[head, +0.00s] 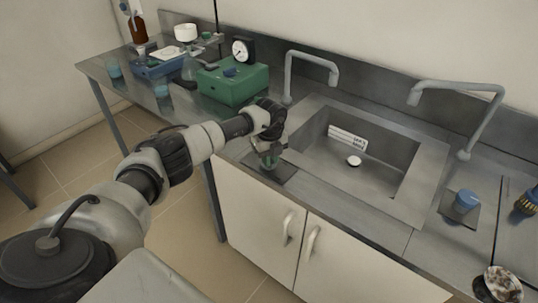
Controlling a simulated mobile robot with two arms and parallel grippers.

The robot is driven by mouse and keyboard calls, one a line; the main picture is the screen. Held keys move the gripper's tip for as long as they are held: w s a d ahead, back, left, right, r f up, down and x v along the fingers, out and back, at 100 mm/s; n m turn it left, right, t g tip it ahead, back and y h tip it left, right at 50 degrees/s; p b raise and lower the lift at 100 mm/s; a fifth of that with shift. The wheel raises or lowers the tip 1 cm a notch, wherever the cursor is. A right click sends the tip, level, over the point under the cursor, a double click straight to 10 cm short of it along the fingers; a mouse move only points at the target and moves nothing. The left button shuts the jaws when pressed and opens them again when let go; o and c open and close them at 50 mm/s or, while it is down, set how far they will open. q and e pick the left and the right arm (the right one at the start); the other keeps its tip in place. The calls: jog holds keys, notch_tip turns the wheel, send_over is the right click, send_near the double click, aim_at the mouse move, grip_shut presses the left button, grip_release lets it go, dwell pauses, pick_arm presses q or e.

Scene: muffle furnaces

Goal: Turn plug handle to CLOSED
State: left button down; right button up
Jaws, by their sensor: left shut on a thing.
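My left gripper (268,146) reaches over the counter at the front left of the sink (330,200). It is shut on a small greenish piece (268,160) that stands over a dark square plate (283,172). The fingers cover much of this piece, and I cannot tell for certain that it is the plug handle or which way it is turned. A round white piece (354,160) lies on the sink floor, below a white label (348,137) on the back wall; its writing is too small to read. My right gripper is not in view.
A green box (232,84) with a gauge (243,50) stands left of the sink. Two grey taps (333,72) (470,88) rise behind it. A blue piece (466,201) sits on a dark plate at the right. Cupboard doors (262,220) are below.

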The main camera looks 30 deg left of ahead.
pick_arm(q)
jog(key=shift+w+r+n+p, duration=0.15)
jog(key=shift+n+p, duration=0.35)
jog(key=shift+n, duration=0.65)
jog(key=shift+w+f+n+p, duration=0.1)
jog(key=shift+n+p, duration=0.35)
jog(key=shift+n, duration=0.7)
jog(key=c, duration=1.1)
grip_release()
notch_tip(320, 180, up, 11)
jog(key=b, duration=0.1)
